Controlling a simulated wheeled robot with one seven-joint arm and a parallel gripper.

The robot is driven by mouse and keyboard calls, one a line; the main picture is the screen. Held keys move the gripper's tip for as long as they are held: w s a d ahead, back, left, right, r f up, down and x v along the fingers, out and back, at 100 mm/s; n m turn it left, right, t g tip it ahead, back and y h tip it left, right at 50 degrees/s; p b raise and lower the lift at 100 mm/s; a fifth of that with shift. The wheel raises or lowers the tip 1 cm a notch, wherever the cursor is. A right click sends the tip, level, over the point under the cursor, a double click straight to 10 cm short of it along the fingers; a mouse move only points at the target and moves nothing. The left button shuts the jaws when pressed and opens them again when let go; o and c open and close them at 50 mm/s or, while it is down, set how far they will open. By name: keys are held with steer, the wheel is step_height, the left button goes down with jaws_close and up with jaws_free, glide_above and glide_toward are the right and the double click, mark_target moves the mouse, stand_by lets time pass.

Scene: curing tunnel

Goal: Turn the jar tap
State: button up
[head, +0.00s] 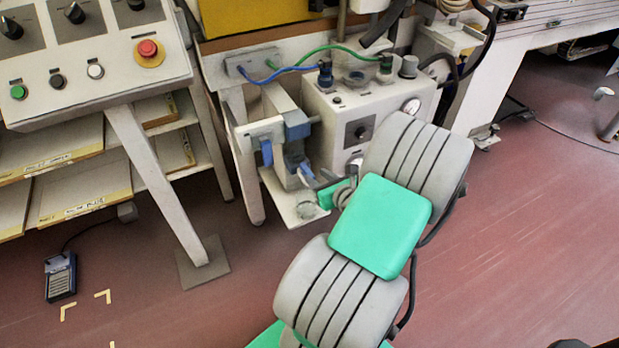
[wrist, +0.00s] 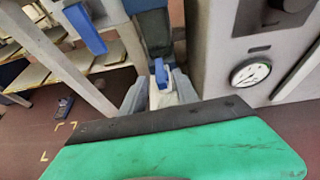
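The jar tap has a small blue lever (wrist: 160,72), seen in the wrist view in front of a dark container under a blue-grey clamp. In the head view the blue tap lever (head: 305,168) sits below the clamp (head: 297,125), above a white shelf. My gripper (wrist: 158,98) has two grey fingers standing apart, one on each side of the lever in the wrist view. No finger clearly touches the lever, and I cannot tell how deep it lies between them. In the head view my gripper (head: 318,180) is small and partly hidden by my arm.
A white unit (head: 330,125) with a knob and gauge stands close on the right. A second blue handle (head: 266,152) hangs left of the tap. The white shelf (head: 290,205) lies below. A control desk (head: 90,85) is at left; open floor lies at right.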

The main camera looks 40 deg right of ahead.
mark_target(307, 171)
steer(key=b+x, duration=0.1)
steer(key=x, duration=0.4)
steer(key=shift+c, duration=0.2)
jaws_close()
steer(key=shift+a, duration=0.1)
